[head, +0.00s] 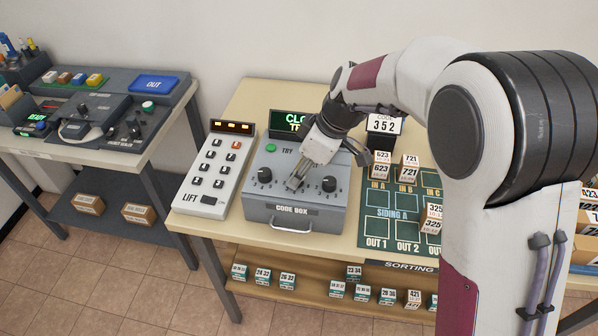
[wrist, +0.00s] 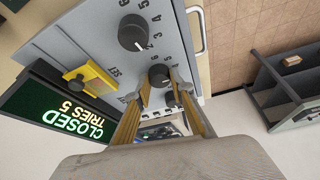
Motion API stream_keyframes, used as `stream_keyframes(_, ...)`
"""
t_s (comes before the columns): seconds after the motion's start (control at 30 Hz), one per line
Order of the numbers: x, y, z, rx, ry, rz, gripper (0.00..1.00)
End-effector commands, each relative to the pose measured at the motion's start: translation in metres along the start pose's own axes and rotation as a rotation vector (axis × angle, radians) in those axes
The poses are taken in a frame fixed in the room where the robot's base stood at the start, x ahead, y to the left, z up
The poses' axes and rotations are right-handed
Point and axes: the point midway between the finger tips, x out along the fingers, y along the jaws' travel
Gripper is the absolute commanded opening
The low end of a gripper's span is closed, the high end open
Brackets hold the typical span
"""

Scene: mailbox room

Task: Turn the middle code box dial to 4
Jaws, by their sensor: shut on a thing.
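The grey code box (head: 293,219) stands on the table. Its left dial (head: 264,175) and right dial (head: 328,184) are black knobs. My gripper (head: 296,183) is over the middle dial and hides it in the head view. In the wrist view my gripper (wrist: 161,84) is shut on the black middle dial (wrist: 160,74), one fingertip on each side. Another black dial (wrist: 132,33) shows clear of the fingers. I cannot tell the middle dial's exact setting.
The green display (wrist: 58,113) reads CLOSED, TRIES 5. A yellow piece (wrist: 92,80) sits by SET on the box. The LIFT panel (head: 214,172) stands close on the left. The sorting mat (head: 377,226) and small numbered blocks (head: 382,160) lie on the right.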

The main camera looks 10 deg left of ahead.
Motion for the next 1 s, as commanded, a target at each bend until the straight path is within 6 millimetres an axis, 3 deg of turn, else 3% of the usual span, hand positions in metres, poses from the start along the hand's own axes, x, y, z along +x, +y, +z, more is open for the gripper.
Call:
stream_keyframes(0.47, 0.0006, -0.0003, 0.0011, -0.012, -0.002, -0.007, 0.01)
stream_keyframes(0.5, 0.0006, -0.0003, 0.0012, -0.012, -0.002, -0.007, 0.3)
stream_keyframes(0.53, 0.0006, -0.0003, 0.0012, -0.012, -0.002, -0.007, 0.38)
stream_keyframes(1.0, -0.0027, 0.0004, 0.0003, -0.012, 0.0, -0.005, 0.39)
